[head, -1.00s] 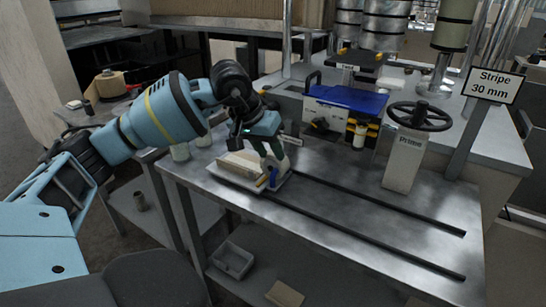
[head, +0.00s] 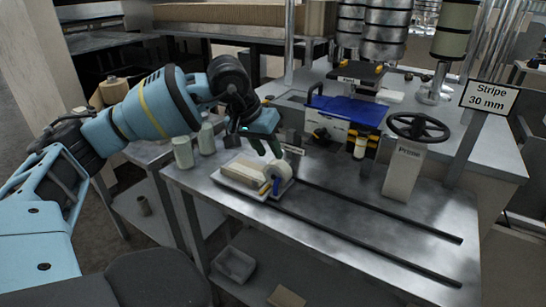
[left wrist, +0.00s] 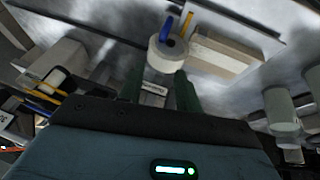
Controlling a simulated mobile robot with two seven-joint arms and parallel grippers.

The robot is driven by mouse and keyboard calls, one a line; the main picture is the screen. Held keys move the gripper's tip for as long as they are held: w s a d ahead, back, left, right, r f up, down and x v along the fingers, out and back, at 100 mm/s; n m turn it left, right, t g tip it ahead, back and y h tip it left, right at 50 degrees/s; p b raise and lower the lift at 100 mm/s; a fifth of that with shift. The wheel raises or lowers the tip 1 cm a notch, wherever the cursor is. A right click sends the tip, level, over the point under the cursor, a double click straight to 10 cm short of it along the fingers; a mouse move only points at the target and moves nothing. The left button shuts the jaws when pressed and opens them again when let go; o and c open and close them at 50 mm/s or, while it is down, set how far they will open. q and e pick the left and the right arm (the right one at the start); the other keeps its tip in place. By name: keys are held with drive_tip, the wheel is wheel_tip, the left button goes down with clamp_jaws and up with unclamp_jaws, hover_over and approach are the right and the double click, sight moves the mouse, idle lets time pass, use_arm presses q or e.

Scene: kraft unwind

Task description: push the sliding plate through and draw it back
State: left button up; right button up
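The pale sliding plate (head: 234,185) lies at the left end of the two dark rails (head: 365,210) on the metal table. It carries a beige block (head: 243,168) and a white roll (head: 277,175) with a blue piece and a yellow piece beside it. My left gripper (head: 265,147) hangs just above and behind the roll, green fingers pointing down. In the left wrist view its fingers (left wrist: 158,90) stand apart, with the white roll (left wrist: 167,55) beyond the tips. The gripper looks empty. My right gripper is not in view.
A blue-topped machine (head: 345,113) stands behind the rails. A post marked Prime with a handwheel (head: 420,125) stands at the right, near a Stripe 30 mm sign (head: 491,95). Pale cylinders (head: 183,152) stand left of the plate. The table along the rails is clear.

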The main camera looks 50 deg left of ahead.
sight(282, 174)
use_arm(q)
drive_tip(key=x, duration=0.8)
drive_tip(key=shift+s+p, duration=0.15)
drive_tip(key=shift+p, duration=0.15)
clamp_jaws()
idle(0.4)
